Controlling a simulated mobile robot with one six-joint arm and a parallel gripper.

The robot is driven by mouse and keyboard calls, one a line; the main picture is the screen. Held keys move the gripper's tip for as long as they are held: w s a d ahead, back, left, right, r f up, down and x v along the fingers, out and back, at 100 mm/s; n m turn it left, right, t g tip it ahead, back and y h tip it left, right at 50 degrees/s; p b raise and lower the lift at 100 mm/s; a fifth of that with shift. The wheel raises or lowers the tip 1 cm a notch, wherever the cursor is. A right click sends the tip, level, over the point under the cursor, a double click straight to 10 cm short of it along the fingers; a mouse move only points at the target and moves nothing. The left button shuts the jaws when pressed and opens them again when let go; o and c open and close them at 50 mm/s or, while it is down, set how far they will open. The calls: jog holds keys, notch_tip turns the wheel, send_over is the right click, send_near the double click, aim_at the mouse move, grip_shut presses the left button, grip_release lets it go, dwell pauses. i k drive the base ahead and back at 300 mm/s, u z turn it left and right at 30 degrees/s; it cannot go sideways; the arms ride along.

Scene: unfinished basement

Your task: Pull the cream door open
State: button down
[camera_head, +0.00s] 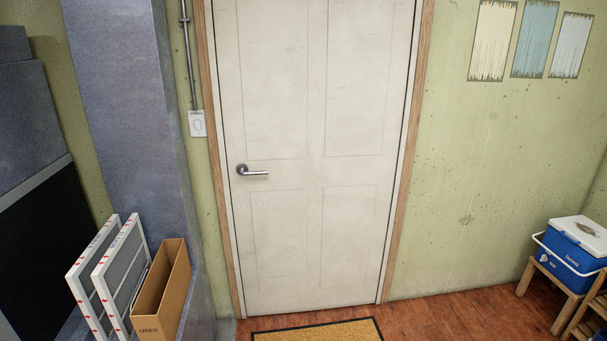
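The cream door (315,225) stands upright in the middle of the head view and looks closed in its wooden frame (412,140). It has faint panel outlines. A metal lever handle (253,171) sits on its left side and points right, roughly level. The door's top edge is cut off by the picture. My gripper is not in view, so its place relative to the handle cannot be seen.
A tan mat (318,331) lies before the door. At the left, white-framed panels (105,280) and a cardboard box (163,300) stand by a grey-blue pillar (130,110). A blue cooler (570,255) sits on a wooden stand (553,285) at the right. Some wooden floor (460,315) is clear.

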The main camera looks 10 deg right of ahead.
aim_at(312, 94)
jog(key=z, duration=0.05)
jog(key=i, duration=1)
jog(key=z, duration=0.1)
jog(key=k, duration=0.2)
jog(key=u, duration=2.9)
